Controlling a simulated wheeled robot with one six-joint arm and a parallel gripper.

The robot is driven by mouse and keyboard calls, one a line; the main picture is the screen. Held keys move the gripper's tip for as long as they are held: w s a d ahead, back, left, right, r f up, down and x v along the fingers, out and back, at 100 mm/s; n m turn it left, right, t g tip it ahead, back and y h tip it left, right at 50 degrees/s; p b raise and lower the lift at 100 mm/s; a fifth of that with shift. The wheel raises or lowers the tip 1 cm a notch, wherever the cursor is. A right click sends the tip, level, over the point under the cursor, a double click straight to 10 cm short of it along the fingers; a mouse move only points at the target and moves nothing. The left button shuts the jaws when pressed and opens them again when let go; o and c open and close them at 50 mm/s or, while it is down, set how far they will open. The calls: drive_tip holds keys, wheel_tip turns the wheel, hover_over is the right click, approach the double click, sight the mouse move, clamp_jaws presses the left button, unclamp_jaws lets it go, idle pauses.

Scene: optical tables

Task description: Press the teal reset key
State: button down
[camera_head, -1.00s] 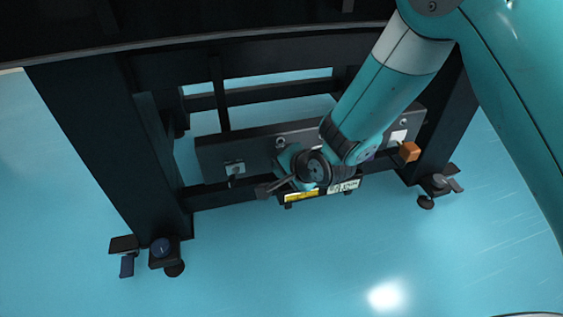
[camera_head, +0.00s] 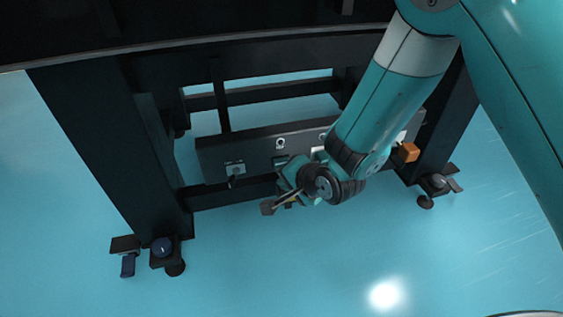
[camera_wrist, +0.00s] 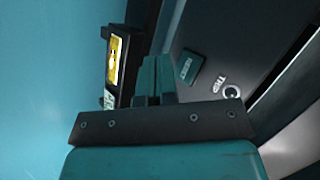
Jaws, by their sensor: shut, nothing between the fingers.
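The teal reset key (camera_wrist: 188,66), marked RESET, sits on a dark panel (camera_wrist: 222,35) in the wrist view. The panel also shows in the head view as a long dark bar (camera_head: 256,150) under the table. My gripper (camera_wrist: 153,72) is shut and empty, just left of the key in the wrist view, with a visible gap between them in the picture. In the head view my gripper (camera_head: 268,207) is in front of and below the panel, and my wrist hides part of the panel there.
A ring-shaped fitting (camera_wrist: 232,92) marked TRIP is near the key. A dark unit with a yellow label (camera_wrist: 117,62) is left of my fingers. An orange block (camera_head: 409,152) is at the panel's right end. Table legs (camera_head: 110,150) flank the panel; the floor in front is clear.

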drive_tip(key=s, duration=0.3)
drive_tip(key=shift+d, duration=0.4)
drive_tip(key=shift+w, duration=0.1)
drive_tip(key=s+d+r+n+g+p, duration=0.2)
drive_tip(key=s+d+r+n+p, duration=0.1)
drive_tip(key=r, duration=0.7)
drive_tip(key=s+d+r+n+g+p, duration=0.2)
drive_tip(key=s+d+r+n+p, duration=0.1)
drive_tip(key=r, duration=0.6)
drive_tip(key=s+d+r+n+g+h+p, duration=0.1)
drive_tip(key=s+d+r+n+g+p, duration=0.1)
drive_tip(key=s+d+r+n, duration=0.4)
drive_tip(key=s+d+r+n+g+h+p, duration=0.1)
drive_tip(key=s+r+n+g+p, duration=0.15)
drive_tip(key=s+r, duration=0.55)
wheel_tip(320, 180, up, 37)
drive_tip(key=p, duration=3.7)
drive_tip(key=shift+t, duration=0.45)
